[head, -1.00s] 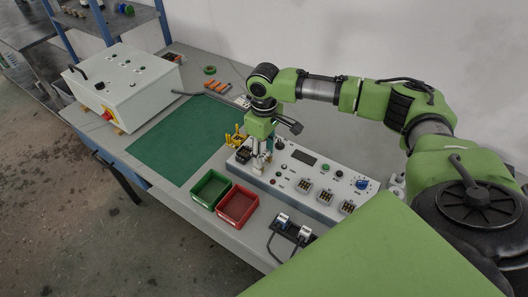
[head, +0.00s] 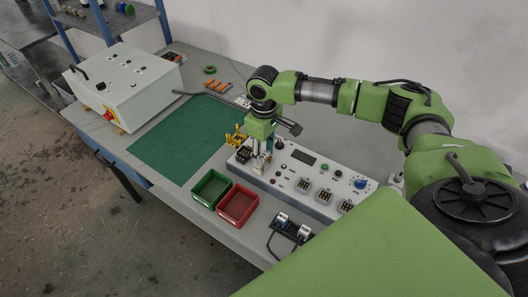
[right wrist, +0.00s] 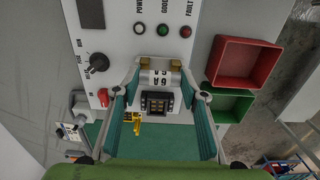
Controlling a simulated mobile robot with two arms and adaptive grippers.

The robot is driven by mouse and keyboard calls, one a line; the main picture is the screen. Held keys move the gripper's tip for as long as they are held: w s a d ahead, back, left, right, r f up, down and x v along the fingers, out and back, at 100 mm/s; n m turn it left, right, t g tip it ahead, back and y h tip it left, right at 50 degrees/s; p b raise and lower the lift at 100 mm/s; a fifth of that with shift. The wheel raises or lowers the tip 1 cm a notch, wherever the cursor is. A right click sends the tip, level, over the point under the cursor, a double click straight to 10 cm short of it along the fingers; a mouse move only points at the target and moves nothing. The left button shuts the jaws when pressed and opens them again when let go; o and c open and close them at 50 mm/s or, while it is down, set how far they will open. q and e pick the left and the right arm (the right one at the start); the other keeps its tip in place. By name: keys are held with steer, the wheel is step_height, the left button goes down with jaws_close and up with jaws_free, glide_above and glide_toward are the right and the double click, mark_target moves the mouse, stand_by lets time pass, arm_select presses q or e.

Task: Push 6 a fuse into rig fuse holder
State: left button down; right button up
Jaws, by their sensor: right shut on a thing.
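The test rig (head: 300,178) is a long light-grey box with knobs, lamps and sockets on its top. My right gripper (head: 261,161) points down over the left part of the rig. In the right wrist view my right gripper's tips (right wrist: 161,69) are close together at a small white part with dark marks (right wrist: 160,79). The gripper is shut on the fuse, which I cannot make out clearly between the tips. I cannot tell how deep the fuse sits in the holder. My left gripper is not in view.
A black terminal block (right wrist: 157,103) and a yellow rack (head: 236,136) are close to the gripper. A green bin (head: 210,188) and a red bin (head: 238,205) stand in front of the rig. The green mat (head: 178,140) is clear. A white control box (head: 124,85) stands at the left.

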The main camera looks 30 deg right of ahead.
steer(key=shift+s+f, duration=0.1)
steer(key=shift+f, duration=0.4)
steer(key=o, duration=1.3)
steer(key=shift+f, duration=0.1)
steer(key=shift+c, duration=0.2)
step_height(320, 180, up, 12)
